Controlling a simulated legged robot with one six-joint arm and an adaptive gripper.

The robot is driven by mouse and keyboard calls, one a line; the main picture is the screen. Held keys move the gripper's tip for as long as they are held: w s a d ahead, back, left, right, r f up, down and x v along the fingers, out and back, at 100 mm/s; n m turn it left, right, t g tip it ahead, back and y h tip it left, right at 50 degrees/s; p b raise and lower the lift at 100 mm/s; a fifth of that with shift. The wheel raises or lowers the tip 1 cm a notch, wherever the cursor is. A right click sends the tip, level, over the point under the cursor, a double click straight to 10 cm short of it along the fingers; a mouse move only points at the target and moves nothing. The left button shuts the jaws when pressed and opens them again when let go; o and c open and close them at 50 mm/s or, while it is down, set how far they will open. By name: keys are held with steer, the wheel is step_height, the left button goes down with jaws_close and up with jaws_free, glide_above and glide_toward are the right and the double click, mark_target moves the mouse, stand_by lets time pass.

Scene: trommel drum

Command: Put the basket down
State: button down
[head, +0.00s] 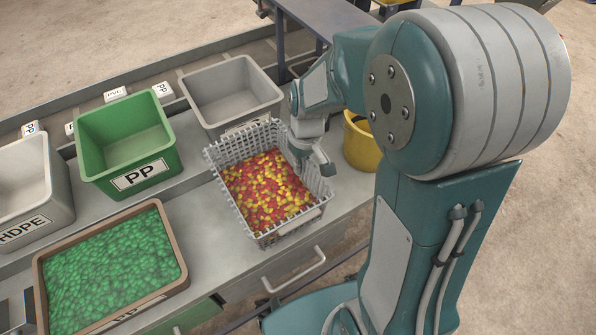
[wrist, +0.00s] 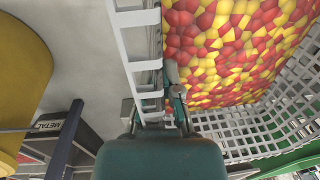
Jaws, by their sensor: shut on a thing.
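The basket (head: 294,236) is a grey plastic lattice crate filled with red and yellow pieces (head: 266,190). In the head view it is over the right part of the grey worktop; whether its base touches the top cannot be told. My gripper (head: 320,166) is at the basket's right wall and shut on its rim. In the wrist view the gripper (wrist: 172,100) grips the lattice wall (wrist: 140,50), with the pieces to the right of it. The fingertips are partly hidden by the wall.
A green PP bin (head: 128,180), a grey bin (head: 215,110) and an HDPE bin (head: 50,215) stand behind and left. A brown-framed tray (head: 172,225) of green pieces is front left. A yellow bucket (head: 361,145) is right. Bare worktop (head: 205,240) lies between tray and basket.

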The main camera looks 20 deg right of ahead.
mark_target(298, 182)
steer(key=shift+w+a+f, duration=0.15)
steer(key=shift+f, duration=0.1)
steer(key=shift+w+f, duration=0.1)
steer(key=shift+f, duration=1.6)
steer(key=c, duration=0.8)
jaws_free()
steer(key=shift+f, duration=0.1)
step_height(298, 182, up, 12)
steer(key=s+d+r+m+t, duration=0.1)
steer(key=s+r+t, duration=0.2)
steer(key=s, duration=0.4)
steer(key=s+d+r+m+t+h, duration=0.1)
steer(key=s+r+m+t, duration=0.1)
steer(key=s+r, duration=0.4)
steer(key=shift+s+d+t, duration=0.2)
steer(key=shift+s+t, duration=0.2)
steer(key=shift+s, duration=0.55)
